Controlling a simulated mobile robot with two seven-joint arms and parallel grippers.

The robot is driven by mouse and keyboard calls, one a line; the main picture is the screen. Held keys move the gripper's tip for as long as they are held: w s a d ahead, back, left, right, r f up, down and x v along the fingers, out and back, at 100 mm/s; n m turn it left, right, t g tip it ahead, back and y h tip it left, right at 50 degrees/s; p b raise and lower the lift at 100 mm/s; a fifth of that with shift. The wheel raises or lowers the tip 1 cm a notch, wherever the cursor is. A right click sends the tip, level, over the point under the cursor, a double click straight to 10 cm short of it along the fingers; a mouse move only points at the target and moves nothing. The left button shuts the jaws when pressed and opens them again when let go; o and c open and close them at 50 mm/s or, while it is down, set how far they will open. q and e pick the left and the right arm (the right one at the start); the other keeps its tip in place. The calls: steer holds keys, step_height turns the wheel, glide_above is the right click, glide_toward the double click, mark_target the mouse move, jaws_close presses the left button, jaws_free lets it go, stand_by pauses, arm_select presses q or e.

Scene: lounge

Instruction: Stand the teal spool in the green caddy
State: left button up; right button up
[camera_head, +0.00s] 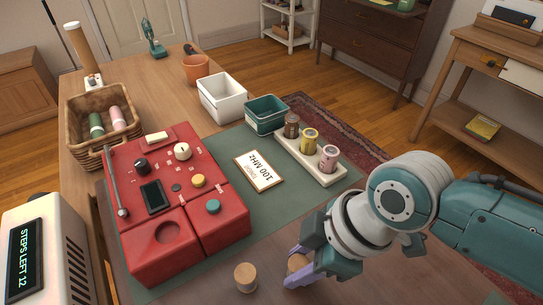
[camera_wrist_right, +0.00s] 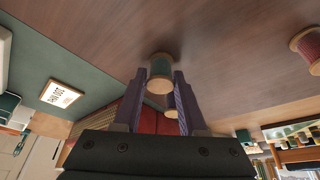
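The teal spool (camera_wrist_right: 160,73) stands upright with tan wooden ends. In the wrist view it is between the fingertips of my right gripper (camera_wrist_right: 161,80), and the purple fingers lie close against both its sides. In the head view my right gripper (camera_head: 296,267) is low over the front of the table, and mostly the spool's tan top (camera_head: 297,262) shows. Whether its base touches the wood is hard to tell. The green caddy (camera_head: 266,122) is an open box at the mat's back edge, apart from the gripper. My left gripper is out of view.
Another spool (camera_head: 245,278) stands left of the gripper; a red spool (camera_wrist_right: 309,48) shows in the wrist view. A white rack (camera_head: 317,172) with 3 spools stands before the green caddy. A white bin (camera_head: 222,98), card (camera_head: 259,172), red console (camera_head: 170,190) and basket (camera_head: 84,128) stand around.

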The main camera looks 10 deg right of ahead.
jaws_close()
